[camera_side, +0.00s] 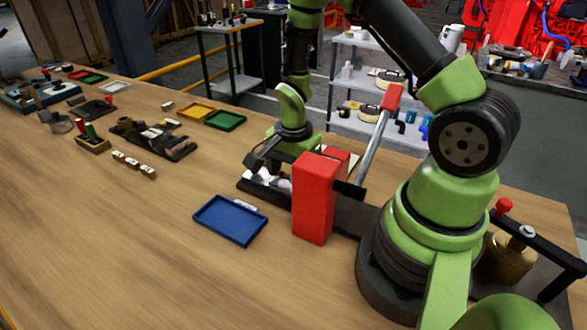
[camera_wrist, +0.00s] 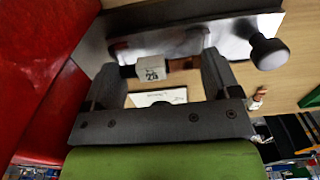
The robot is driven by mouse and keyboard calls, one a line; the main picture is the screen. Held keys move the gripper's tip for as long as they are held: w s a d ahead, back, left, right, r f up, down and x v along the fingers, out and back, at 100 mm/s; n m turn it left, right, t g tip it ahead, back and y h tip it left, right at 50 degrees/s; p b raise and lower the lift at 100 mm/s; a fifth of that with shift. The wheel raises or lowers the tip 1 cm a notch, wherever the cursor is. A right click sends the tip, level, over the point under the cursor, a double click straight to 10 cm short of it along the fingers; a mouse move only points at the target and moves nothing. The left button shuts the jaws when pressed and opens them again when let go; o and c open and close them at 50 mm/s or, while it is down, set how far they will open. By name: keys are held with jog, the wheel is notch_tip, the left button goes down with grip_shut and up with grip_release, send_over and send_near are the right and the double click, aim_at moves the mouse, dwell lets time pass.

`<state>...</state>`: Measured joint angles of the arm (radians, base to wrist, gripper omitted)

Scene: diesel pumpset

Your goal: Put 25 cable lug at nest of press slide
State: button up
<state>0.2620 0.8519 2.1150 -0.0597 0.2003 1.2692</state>
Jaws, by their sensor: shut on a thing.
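My gripper (camera_side: 265,166) is low over the press slide, just left of the red press (camera_side: 315,200) in the side view. In the wrist view my gripper (camera_wrist: 166,67) is shut on the 25 cable lug, seen as a white block marked "25" (camera_wrist: 152,71) with a copper-brown part (camera_wrist: 181,63) beside it. The lug is above or at the grey slide plate (camera_wrist: 196,38), which has a round-ended knob (camera_wrist: 268,53). The nest is hidden, and I cannot tell whether the lug touches it. In the side view the fingers hide the lug.
Yellow (camera_side: 197,110) and green (camera_side: 225,121) trays stand farther back. Several small labelled blocks (camera_side: 133,164) stand at left. The front left table is clear.

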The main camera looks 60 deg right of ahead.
jog(key=shift+f, duration=0.35)
dwell(0.7)
jog(key=o, duration=0.8)
jog(key=shift+s+r, duration=0.1)
jog(key=shift+r, duration=3.35)
jog(key=shift+r, duration=0.1)
